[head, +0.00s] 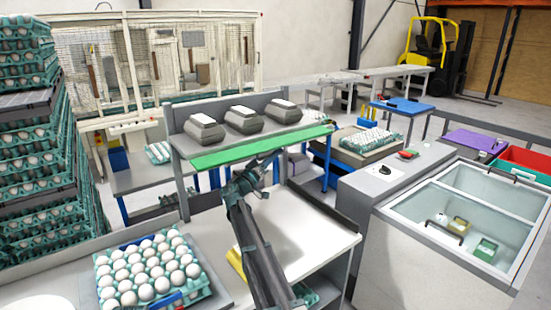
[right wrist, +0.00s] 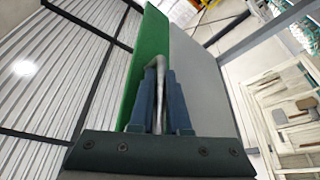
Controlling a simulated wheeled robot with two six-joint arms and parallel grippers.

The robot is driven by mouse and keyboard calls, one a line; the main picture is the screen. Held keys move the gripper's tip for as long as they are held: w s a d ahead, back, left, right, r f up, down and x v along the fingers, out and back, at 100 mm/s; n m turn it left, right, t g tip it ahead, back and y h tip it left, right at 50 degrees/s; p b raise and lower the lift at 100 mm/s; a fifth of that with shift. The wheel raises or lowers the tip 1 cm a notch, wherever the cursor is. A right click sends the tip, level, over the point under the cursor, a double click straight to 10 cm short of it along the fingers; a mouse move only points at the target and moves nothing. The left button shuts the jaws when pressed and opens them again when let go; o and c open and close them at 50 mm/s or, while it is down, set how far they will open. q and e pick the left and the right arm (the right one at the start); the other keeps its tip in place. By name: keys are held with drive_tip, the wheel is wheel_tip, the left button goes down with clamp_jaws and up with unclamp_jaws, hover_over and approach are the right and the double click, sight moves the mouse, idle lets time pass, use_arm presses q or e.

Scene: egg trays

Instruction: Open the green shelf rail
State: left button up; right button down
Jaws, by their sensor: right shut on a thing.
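The green shelf rail (head: 222,155) runs along the front of the raised grey shelf, and its broad green face shows. My right gripper (head: 270,160) reaches up to the rail near its middle. In the right wrist view the green rail (right wrist: 146,50) rises beside the blue fingers of my right gripper (right wrist: 158,85). The fingers are shut around a thin bent grey rod (right wrist: 160,64), which looks like a handle at the rail; where it joins the rail is hard to see. My left gripper is not in view.
Several grey boxes (head: 244,120) stand on the shelf behind the rail. An egg tray (head: 206,290) full of white eggs lies at the lower left of the white worktop (head: 315,240). Tall egg stacks stand at the left. A glass-topped chest (head: 400,270) is at the right.

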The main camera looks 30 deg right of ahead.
drive_tip(key=shift+f, duration=0.1)
idle(0.5)
drive_tip(key=c, duration=0.9)
unclamp_jaws()
drive_tip(key=shift+a, duration=0.1)
drive_tip(key=b+v, duration=0.5)
drive_tip(key=v, duration=0.8)
drive_tip(key=shift+a+f, duration=0.15)
drive_tip(key=shift+a, duration=0.15)
